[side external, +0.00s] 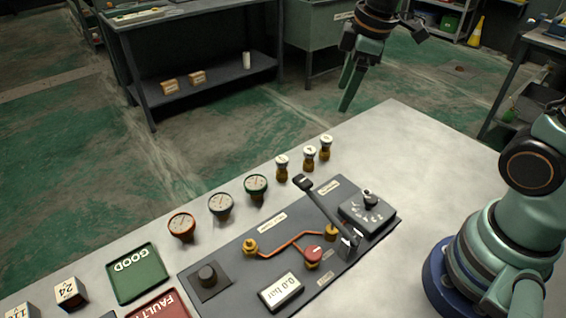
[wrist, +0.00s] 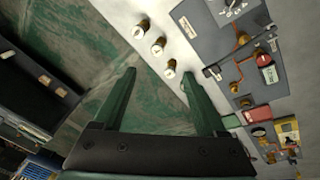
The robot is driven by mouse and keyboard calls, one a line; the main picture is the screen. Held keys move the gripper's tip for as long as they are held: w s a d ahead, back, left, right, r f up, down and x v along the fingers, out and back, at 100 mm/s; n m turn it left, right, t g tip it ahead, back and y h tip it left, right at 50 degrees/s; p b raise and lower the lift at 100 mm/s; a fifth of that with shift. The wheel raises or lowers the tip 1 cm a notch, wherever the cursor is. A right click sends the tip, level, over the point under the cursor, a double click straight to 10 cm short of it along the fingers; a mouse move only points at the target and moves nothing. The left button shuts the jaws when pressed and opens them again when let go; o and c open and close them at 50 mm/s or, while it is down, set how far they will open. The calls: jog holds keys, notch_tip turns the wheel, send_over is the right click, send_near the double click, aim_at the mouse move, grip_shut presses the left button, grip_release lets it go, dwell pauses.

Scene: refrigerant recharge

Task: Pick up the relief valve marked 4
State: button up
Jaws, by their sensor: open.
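Three brass relief valves with white round tops stand in a row on the pale bench: a left one (side external: 282,166), a middle one (side external: 310,157) and a right one (side external: 326,146). They also show in the wrist view as a top one (wrist: 141,29), a middle one (wrist: 158,46) and a lower one (wrist: 169,70). Marks on their tops are too small to read, so I cannot tell which is 4. My gripper (side external: 346,92) is open and empty, raised above and beyond the valves. In the wrist view its fingers (wrist: 157,76) point toward them.
A grey panel (side external: 232,262) with a black lever (side external: 322,207), copper pipe and knob box (side external: 367,208) lies beside the valves. Three gauges (side external: 221,206) stand left of them. A green GOOD tray (side external: 137,273) and red FAULT tray (side external: 160,306) lie farther left. The bench's far right is bare.

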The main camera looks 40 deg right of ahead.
aim_at(310, 150)
jog(key=w+f+n+g, duration=0.1)
jog(key=w+f+n, duration=0.1)
jog(key=f+n, duration=0.1)
jog(key=w+f+n+g, duration=0.1)
jog(key=w+f+n, duration=0.1)
jog(key=f+n, duration=0.1)
jog(key=w+a+f+n+g, duration=0.1)
jog(key=w+f+n, duration=0.2)
jog(key=n, duration=0.1)
jog(key=shift+w+f, duration=0.1)
jog(key=shift+f, duration=0.2)
jog(key=shift+a+f, duration=0.1)
jog(key=shift+f, duration=0.2)
jog(key=shift+n, duration=0.3)
notch_tip(310, 150, down, 12)
jog(key=shift+r, duration=0.1)
jog(key=shift+c, duration=0.3)
grip_shut()
jog(key=shift+r, duration=0.1)
